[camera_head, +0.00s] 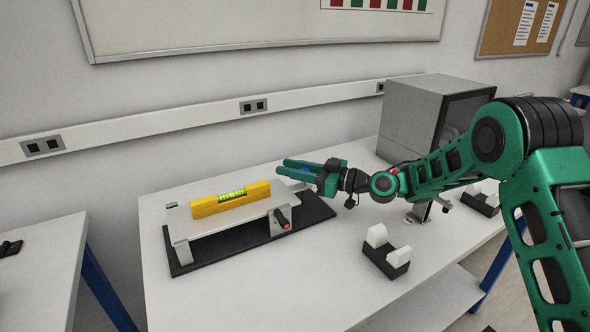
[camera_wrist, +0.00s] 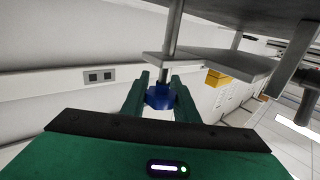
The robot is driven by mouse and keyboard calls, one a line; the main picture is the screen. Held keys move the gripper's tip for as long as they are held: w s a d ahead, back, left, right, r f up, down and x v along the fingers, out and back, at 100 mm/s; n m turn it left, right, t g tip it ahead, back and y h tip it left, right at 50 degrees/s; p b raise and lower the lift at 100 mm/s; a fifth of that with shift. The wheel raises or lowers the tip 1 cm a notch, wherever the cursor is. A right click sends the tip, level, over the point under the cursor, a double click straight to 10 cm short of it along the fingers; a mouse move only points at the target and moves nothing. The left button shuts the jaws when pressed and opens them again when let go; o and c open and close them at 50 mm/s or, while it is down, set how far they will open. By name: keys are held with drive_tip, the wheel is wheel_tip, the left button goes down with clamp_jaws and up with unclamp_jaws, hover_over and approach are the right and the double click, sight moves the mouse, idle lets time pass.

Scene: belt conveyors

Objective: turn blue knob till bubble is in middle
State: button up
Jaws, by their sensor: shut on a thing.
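The yellow spirit level (camera_head: 205,208) with a green vial (camera_head: 231,195) lies along the grey plate (camera_head: 200,232) of a small stand. Its bubble is too small to place for sure. My gripper (camera_head: 297,169) is at the far right corner of the stand. In the wrist view my gripper (camera_wrist: 160,92) is shut on the blue knob (camera_wrist: 160,98), with one green finger on each side. A thin rod runs from the knob to the plate. In the head view the knob (camera_head: 305,170) is mostly hidden by the fingers.
A black handle with an orange tip (camera_head: 283,221) stands at the stand's front right. The stand has a black base (camera_head: 240,242). A black holder with white blocks (camera_head: 387,255) lies to the right. A grey box-shaped machine (camera_head: 411,120) stands at the back. The front tabletop is clear.

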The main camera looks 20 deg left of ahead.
drive_tip(key=shift+g, duration=0.3)
drive_tip(key=o, duration=1.1)
drive_tip(key=shift+f, duration=0.1)
drive_tip(key=shift+c, duration=0.2)
drive_tip(key=s+a+r, duration=0.5)
drive_tip(key=s+r, duration=0.5)
drive_tip(key=r, duration=0.1)
drive_tip(key=shift+s, duration=0.15)
